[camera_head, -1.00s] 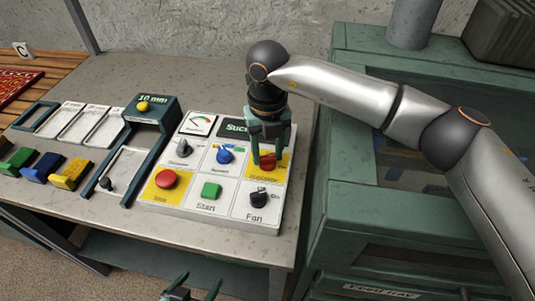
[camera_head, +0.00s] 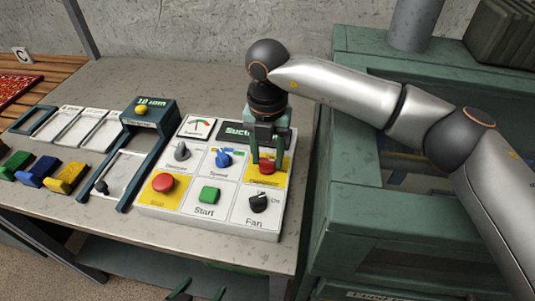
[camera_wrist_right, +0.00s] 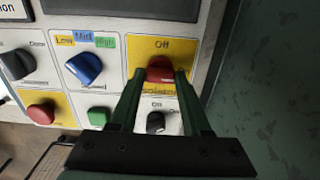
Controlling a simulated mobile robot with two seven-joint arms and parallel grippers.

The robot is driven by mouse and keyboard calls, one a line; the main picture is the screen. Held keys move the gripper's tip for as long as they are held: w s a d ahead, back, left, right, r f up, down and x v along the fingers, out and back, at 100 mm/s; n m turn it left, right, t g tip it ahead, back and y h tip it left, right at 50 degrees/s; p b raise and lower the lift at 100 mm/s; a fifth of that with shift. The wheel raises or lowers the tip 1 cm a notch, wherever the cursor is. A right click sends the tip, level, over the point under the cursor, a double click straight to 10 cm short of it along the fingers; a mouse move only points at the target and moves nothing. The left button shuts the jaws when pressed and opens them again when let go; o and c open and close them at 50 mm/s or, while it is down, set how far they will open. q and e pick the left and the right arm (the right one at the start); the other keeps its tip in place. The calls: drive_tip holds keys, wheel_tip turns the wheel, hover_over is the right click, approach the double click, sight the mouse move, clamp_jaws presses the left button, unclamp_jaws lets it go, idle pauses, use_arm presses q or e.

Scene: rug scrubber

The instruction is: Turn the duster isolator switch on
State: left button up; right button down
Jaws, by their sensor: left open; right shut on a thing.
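The red isolator switch (camera_head: 267,168) sits on a yellow plate at the right of the control panel. In the right wrist view the red knob (camera_wrist_right: 160,70) has "Off" printed above it and a partly hidden "Isolator" label below. My right gripper (camera_head: 268,164) points down from above and is shut on the knob, one finger at each side; its fingers also show in the right wrist view (camera_wrist_right: 160,82). The knob's exact angle is hard to tell. My left gripper (camera_head: 196,287) is open and empty, low at the bottom edge, in front of the bench.
Close to the switch are a blue speed knob (camera_head: 223,158), a black fan knob (camera_head: 258,202), a green start button (camera_head: 208,195) and a red stop button (camera_head: 162,182). A green cabinet (camera_head: 350,215) stands right of the bench (camera_head: 90,225).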

sight(268, 160)
drive_tip(key=shift+c, duration=1.8)
unclamp_jaws()
drive_tip(key=shift+r, duration=0.1)
wheel_tip(268, 160, up, 12)
drive_tip(key=shift+r, duration=0.2)
